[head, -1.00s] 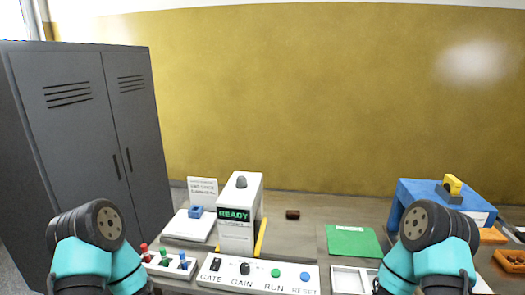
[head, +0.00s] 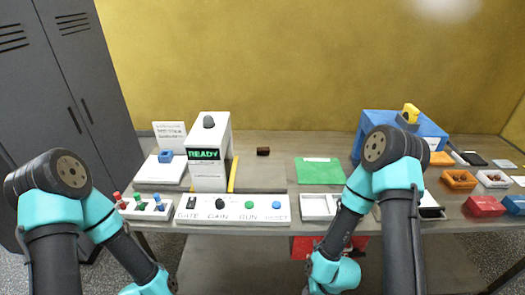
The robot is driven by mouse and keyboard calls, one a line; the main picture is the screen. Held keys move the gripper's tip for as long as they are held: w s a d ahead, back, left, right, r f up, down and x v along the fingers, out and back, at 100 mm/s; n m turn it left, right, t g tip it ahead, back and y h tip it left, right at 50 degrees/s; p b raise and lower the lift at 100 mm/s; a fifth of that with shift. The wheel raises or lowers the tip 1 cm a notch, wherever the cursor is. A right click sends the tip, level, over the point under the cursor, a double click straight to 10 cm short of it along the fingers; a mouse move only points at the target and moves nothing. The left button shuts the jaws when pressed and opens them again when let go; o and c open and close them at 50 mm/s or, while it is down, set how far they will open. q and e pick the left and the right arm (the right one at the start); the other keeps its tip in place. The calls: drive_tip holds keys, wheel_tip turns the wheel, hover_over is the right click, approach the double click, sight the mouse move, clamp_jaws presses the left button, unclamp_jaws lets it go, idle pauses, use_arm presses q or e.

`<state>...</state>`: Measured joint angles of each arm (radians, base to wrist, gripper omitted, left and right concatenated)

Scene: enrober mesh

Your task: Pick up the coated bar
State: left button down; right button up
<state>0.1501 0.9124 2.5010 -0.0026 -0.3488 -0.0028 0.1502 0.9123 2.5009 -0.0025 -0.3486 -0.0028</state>
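A small dark brown bar (head: 263,151), which looks like the coated bar, lies on the table behind and to the right of the white machine. Nothing touches it. The machine (head: 208,172) has a screen reading READY. Both my arms hang down in front of the table, and their forearms run toward the bottom edge of the head view. Neither gripper's fingers show, so I cannot see whether they hold anything.
A control panel (head: 233,209) with buttons and a knob lies along the front. A green mat (head: 320,171), white tray (head: 319,206) and blue stand (head: 432,131) are to the right. Several small bins, including an orange one (head: 459,180), stand far right. Table around the bar is clear.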

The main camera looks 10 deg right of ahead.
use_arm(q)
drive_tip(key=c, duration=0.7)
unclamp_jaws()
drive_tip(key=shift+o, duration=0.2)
